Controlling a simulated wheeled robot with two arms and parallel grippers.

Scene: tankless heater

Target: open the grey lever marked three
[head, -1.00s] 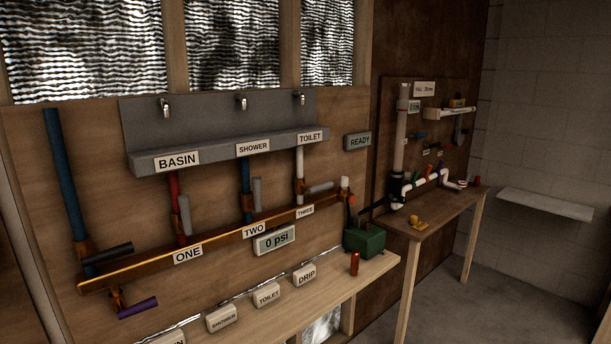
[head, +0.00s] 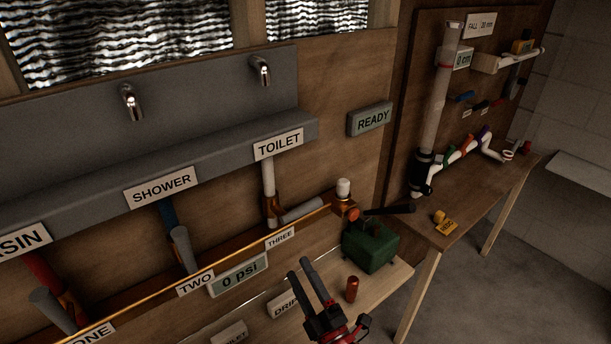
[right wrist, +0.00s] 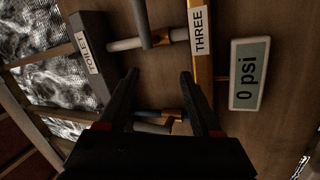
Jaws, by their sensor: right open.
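The grey lever marked three (head: 302,211) lies nearly level, pointing right from the foot of the white pipe under the TOILET sign. The THREE label (head: 280,239) is on the rail just below it. In the right wrist view the lever (right wrist: 143,22) shows at the top, beyond the fingertips, beside the THREE label (right wrist: 199,30). My right gripper (head: 298,267) is open and empty, below the lever and label in the head view. Its two fingers (right wrist: 158,78) are spread apart in the right wrist view. I see no contact with the lever. My left gripper is out of view.
Lever two (head: 183,249) and lever one (head: 52,309) stand to the left. The gauge (head: 238,275) reads 0 psi. A green box (head: 370,246), a black handle (head: 389,210) and a red cylinder (head: 352,289) are to the right. A READY sign (head: 370,119) is above.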

